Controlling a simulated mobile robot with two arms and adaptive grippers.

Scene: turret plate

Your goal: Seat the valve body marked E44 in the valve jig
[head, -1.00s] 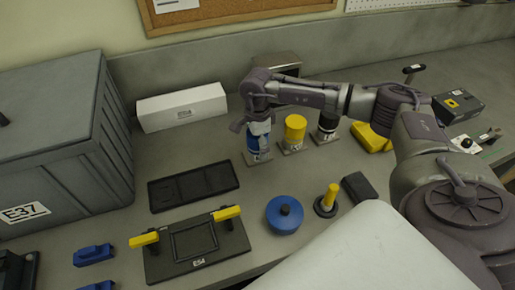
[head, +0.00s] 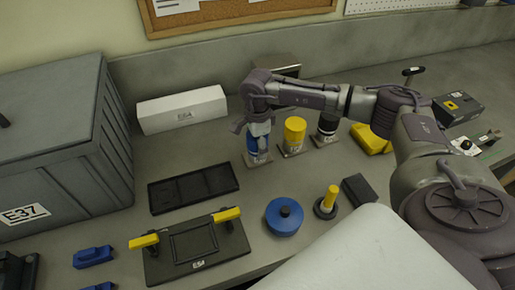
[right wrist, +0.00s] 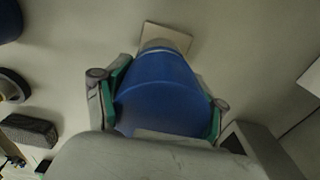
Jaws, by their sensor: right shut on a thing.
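A blue cylindrical valve body (head: 257,146) stands on a small square plate behind the middle of the bench, with a label too small to read surely. My right gripper (head: 258,128) is over its upper part. In the right wrist view the two fingers (right wrist: 158,102) are shut on the sides of the blue body (right wrist: 160,92). A yellow body (head: 295,130) and a black body (head: 328,122) stand beside it on similar plates. A black jig plate (head: 165,268) with a square frame and two yellow clamp handles lies at the front; its label is unclear. My left gripper is not in view.
A flat black tray (head: 155,197) lies between the jig and the white box (head: 182,110). A large grey bin (head: 60,150) stands at left. A round blue part (head: 284,217), a yellow-handled part (head: 330,198) and a dark block (head: 359,188) lie right of the jig.

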